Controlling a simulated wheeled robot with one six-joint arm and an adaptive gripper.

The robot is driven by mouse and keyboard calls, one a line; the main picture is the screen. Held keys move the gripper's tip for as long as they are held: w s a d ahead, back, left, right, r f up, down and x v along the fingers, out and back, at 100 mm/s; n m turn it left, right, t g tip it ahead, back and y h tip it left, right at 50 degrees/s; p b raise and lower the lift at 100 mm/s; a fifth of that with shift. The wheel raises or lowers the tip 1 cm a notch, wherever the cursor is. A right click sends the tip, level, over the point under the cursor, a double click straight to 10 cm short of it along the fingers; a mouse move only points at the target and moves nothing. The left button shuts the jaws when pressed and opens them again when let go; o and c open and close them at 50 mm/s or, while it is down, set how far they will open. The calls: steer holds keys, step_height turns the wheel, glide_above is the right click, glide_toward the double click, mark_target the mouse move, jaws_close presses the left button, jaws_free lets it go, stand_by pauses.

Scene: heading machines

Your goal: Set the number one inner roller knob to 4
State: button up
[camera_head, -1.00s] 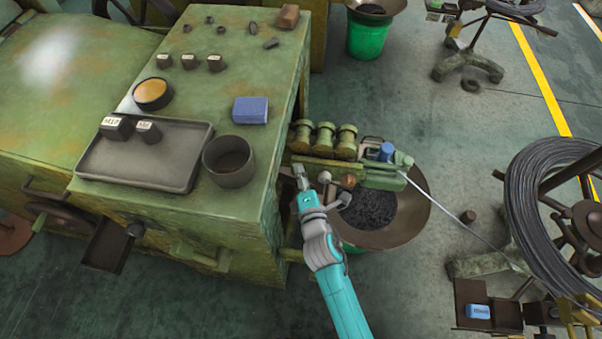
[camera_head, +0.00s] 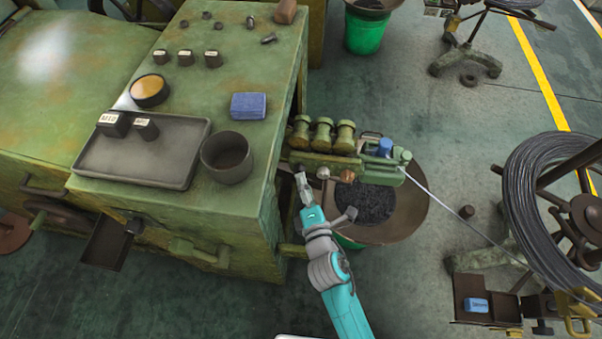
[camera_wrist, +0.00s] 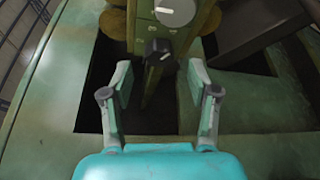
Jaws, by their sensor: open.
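The green roller unit (camera_head: 328,163) sticks out from the right side of the machine, with several ribbed rollers (camera_head: 321,133) on top. Its front carries a small dark knob (camera_head: 299,169), a silver one (camera_head: 323,173) and a copper one (camera_head: 347,176). My gripper (camera_head: 303,183) is just in front of the dark knob. In the wrist view my gripper (camera_wrist: 160,82) is open and empty, its fingers either side of a line to the dark knob (camera_wrist: 157,48). The silver dial (camera_wrist: 175,11) with a white pointer lies beyond.
A tray (camera_head: 190,160) with marked black blocks, a dark cup (camera_head: 228,160) and a blue block (camera_head: 249,106) sit on the machine top. A wide bowl (camera_head: 415,212) is below the unit. A wire (camera_head: 460,215) runs to the coil (camera_head: 550,190) at right.

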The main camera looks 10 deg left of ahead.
steer(key=v, duration=0.6)
steer(key=shift+s, duration=0.2)
steer(key=shift+s+d, duration=0.1)
steer(key=shift+d, duration=0.1)
